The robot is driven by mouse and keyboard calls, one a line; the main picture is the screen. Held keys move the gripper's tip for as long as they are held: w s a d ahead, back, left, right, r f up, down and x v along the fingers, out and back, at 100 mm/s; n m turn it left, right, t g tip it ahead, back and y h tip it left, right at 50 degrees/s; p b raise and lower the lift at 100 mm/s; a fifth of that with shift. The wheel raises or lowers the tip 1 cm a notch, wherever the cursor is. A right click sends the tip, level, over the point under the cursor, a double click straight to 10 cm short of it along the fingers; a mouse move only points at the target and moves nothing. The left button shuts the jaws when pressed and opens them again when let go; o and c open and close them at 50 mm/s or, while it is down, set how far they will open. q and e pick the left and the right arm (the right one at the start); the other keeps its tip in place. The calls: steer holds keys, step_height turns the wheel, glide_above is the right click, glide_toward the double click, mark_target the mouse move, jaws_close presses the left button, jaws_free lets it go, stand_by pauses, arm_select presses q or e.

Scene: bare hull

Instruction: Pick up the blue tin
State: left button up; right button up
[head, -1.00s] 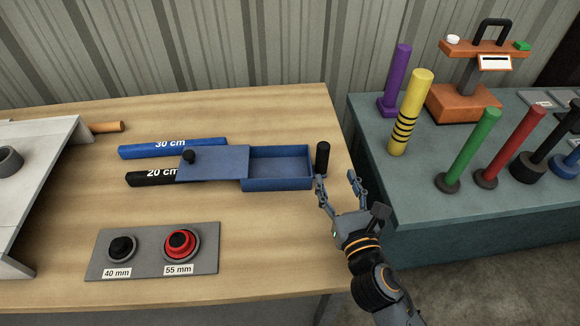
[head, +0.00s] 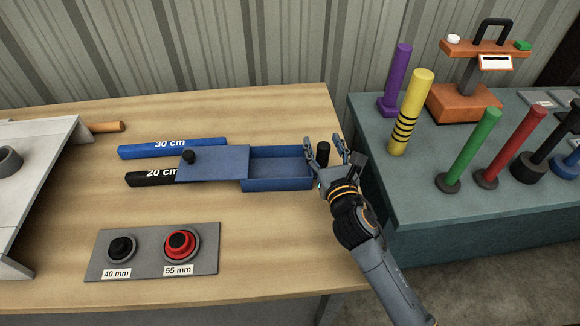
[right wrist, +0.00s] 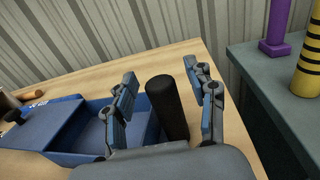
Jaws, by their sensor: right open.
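The blue tin (head: 277,183) lies on the wooden table, its lid (head: 215,163) with a black knob slid left so the right compartment is uncovered and looks empty. An upright black cylinder (head: 323,153) stands at the tin's right end; I cannot tell whether it is joined to the tin. My right gripper (head: 326,142) is open, with its fingers on either side of this cylinder. In the right wrist view, the cylinder (right wrist: 168,108) stands between the two fingers (right wrist: 162,75), with the left finger in front of the blue tin (right wrist: 75,140). My left gripper is out of view.
Blue 30 cm (head: 200,146) and black 20 cm (head: 140,179) bars lie left of the tin. A grey button plate (head: 142,265) is nearer the front. A teal table (head: 430,215) with coloured posts stands right, across a gap. A ribbed wall is behind.

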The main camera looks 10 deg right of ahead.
jaws_close()
steer(key=shift+r, duration=0.1)
step_height(320, 180, up, 10)
stand_by(0.7)
